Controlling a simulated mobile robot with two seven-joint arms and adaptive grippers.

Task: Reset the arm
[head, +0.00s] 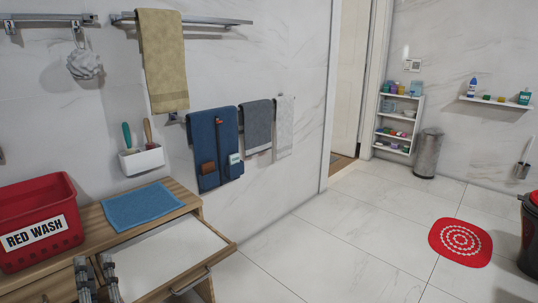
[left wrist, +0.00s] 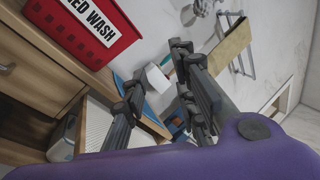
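My left gripper (head: 97,264) shows at the bottom left of the head view, in front of the wooden cabinet and beside the left end of an open drawer (head: 222,240). In the left wrist view its two dark fingers (left wrist: 158,64) stand apart with nothing between them, so it is open and empty. My right gripper is in neither view.
A red basket labelled "RED WASH" (head: 38,218) and a folded blue towel (head: 142,206) lie on the wooden counter (head: 92,226). Towels hang on the wall behind. The tiled floor (head: 350,235) at right is mostly clear, with a round red mat (head: 460,242).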

